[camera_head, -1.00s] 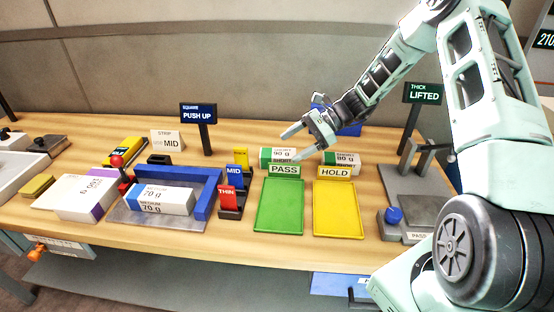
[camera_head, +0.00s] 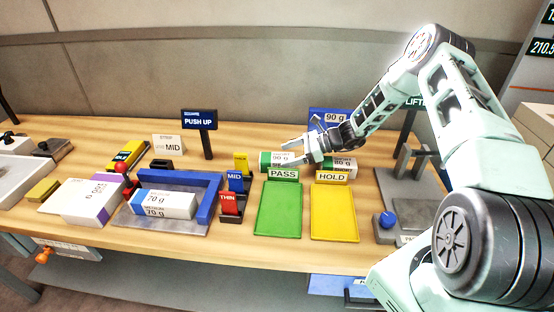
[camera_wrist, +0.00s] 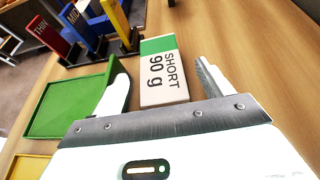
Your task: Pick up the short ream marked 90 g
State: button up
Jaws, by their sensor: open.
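The short ream marked 90 g (camera_wrist: 160,72) is white with a green end band and lies flat on the table. In the wrist view it sits between the two open fingers of my gripper (camera_wrist: 162,85), with a gap to the right finger. In the head view the ream (camera_head: 272,159) stands behind the PASS sign, and my gripper (camera_head: 298,154) is at its right end, fingers pointing left. Whether the fingers touch it cannot be told. A second short ream marked 80 g (camera_head: 344,163) is to the right, partly hidden by my gripper.
The green PASS tray (camera_head: 279,212) and yellow HOLD tray (camera_head: 334,215) lie in front, with upright signs. THIN (camera_head: 229,203), MID (camera_head: 235,181) and yellow gauges stand left of the ream. A blue-framed fixture (camera_head: 207,200) holds a 70 g ream (camera_head: 164,202). A blue 90 g sign (camera_head: 334,118) stands behind.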

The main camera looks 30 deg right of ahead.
aim_at(277, 162)
jog(key=shift+p+x, duration=0.4)
jog(key=shift+x, duration=1.1)
jog(key=shift+r, duration=0.15)
jog(key=c, duration=1.2)
jog(key=shift+r, duration=0.1)
